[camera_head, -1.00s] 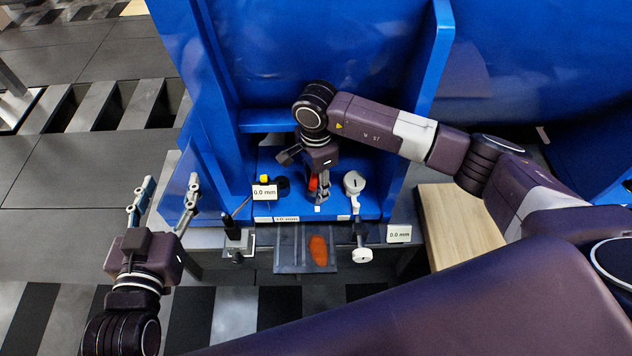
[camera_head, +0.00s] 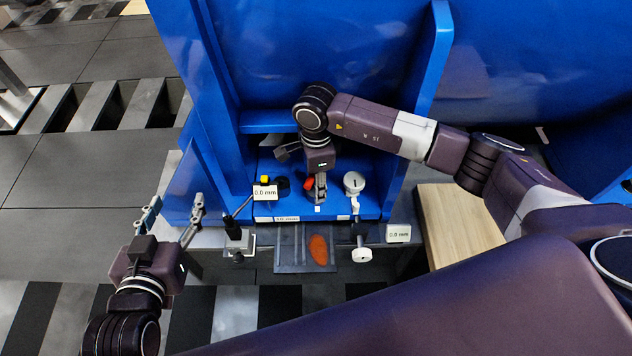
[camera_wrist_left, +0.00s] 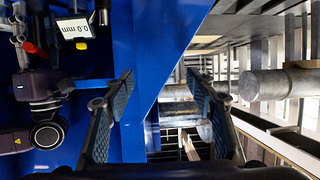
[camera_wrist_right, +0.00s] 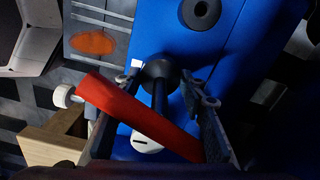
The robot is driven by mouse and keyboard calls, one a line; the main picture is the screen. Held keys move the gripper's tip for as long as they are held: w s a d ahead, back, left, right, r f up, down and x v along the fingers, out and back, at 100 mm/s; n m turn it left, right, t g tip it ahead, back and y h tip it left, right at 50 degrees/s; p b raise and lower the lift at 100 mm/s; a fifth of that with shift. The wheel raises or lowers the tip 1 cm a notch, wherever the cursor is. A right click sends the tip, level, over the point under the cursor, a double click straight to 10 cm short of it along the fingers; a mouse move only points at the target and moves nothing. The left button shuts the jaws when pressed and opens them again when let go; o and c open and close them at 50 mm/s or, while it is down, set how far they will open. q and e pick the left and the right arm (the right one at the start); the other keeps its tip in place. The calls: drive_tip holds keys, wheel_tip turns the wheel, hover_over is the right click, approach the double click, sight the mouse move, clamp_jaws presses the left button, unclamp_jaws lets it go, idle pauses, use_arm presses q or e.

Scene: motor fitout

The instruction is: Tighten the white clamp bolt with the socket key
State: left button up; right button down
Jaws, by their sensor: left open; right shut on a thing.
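The socket key has a red handle (camera_wrist_right: 140,115), with a dark shaft and a black socket end (camera_wrist_right: 160,74) between my right fingers. In the head view the red handle (camera_head: 309,184) shows beside my right gripper (camera_head: 320,190), which is shut on the key and points down at the blue base. The socket end is at the blue surface; what it sits on is hidden. A white slotted round head (camera_head: 354,182) stands just right of the gripper; I cannot tell whether it is the white clamp bolt. My left gripper (camera_head: 172,217) is open and empty, left of the blue frame.
A 0.0 mm display (camera_head: 264,192) stands left of the key and another (camera_head: 399,234) at the right. A grey tray (camera_head: 290,258) with an orange patch lies in front. A white knob (camera_head: 362,255) juts out beside it. Blue upright plates flank the right gripper.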

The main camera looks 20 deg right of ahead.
drive_tip(key=shift+w+d+r, duration=0.1)
drive_tip(key=shift+r, duration=0.15)
use_arm(q)
drive_tip(key=shift+s+f, duration=0.25)
drive_tip(key=shift+f, duration=0.05)
drive_tip(key=shift+a, duration=0.1)
use_arm(e)
drive_tip(key=shift+m, duration=0.3)
drive_tip(key=shift+m+p, duration=0.35)
drive_tip(key=shift+m, duration=0.35)
use_arm(q)
drive_tip(key=shift+s+a+f+g+y, duration=0.15)
drive_tip(key=shift+s+a+f+g, duration=0.1)
drive_tip(key=shift+s+f+g, duration=0.3)
drive_tip(key=shift+s+a+f+g+y, duration=0.1)
drive_tip(key=shift+s+a+f+g, duration=0.15)
drive_tip(key=shift+f, duration=0.45)
drive_tip(key=shift+s+a+f+g+y, duration=0.15)
drive_tip(key=shift+s+a+f+g, duration=0.05)
drive_tip(key=shift+s+f+g, duration=0.35)
use_arm(e)
drive_tip(key=shift+m, duration=0.5)
use_arm(q)
drive_tip(key=shift+w, duration=0.1)
drive_tip(key=shift+w+d+r+t, duration=0.1)
drive_tip(key=shift+d+r+t, duration=0.05)
drive_tip(key=shift+d+t, duration=0.1)
